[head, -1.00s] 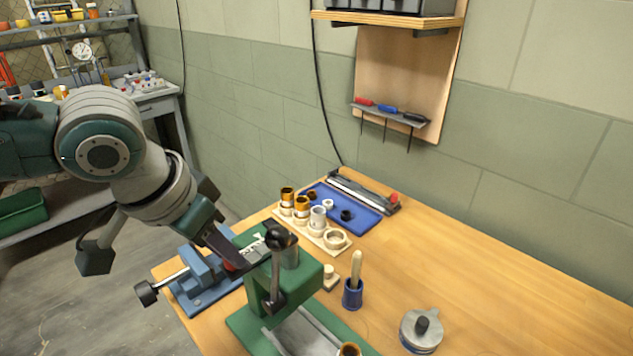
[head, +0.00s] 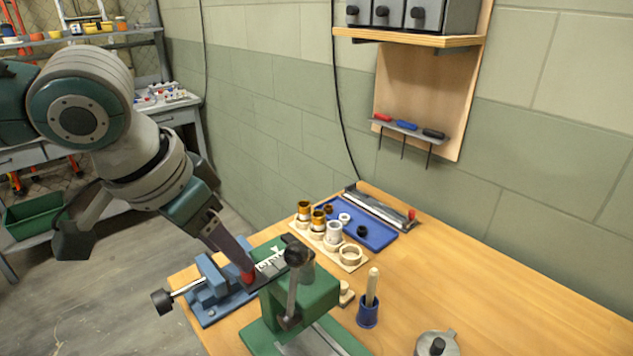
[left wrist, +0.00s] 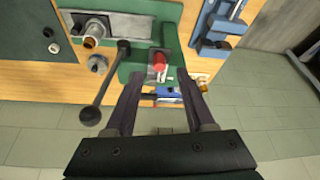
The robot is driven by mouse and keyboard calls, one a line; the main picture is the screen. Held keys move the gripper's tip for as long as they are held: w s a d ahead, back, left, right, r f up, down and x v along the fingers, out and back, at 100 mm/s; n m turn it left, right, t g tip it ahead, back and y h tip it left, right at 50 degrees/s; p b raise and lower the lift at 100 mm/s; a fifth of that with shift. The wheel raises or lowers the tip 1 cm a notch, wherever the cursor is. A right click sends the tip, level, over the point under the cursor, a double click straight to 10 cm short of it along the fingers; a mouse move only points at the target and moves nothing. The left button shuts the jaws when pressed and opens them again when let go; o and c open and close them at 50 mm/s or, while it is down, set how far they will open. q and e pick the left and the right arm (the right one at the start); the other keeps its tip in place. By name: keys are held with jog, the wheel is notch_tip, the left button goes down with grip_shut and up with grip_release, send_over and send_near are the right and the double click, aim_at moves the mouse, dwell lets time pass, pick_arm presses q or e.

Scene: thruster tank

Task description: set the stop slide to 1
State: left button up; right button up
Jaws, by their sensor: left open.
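The stop slide, with a red grip (left wrist: 158,58), sits on top of the green press (head: 308,298). Its red part (head: 247,277) also shows in the head view, low beside my finger, next to a pale scale plate (head: 271,262) with dark marks. I cannot read which mark the slide stands at. My left gripper (head: 241,266) is over that end of the press. In the left wrist view the left gripper (left wrist: 160,76) is open, with its fingertips apart on either side of the slide; contact is not clear. My right gripper is not in view.
The press's black-knobbed lever (head: 292,285) stands close to the right of my gripper. A blue vise (head: 215,290) is close on the left. A blue tray (head: 380,236), rings on a wooden rack (head: 352,265) and a blue cup (head: 368,313) stand behind and right.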

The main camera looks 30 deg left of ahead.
pick_arm(q)
jog(key=v, duration=0.5)
dwell(0.3)
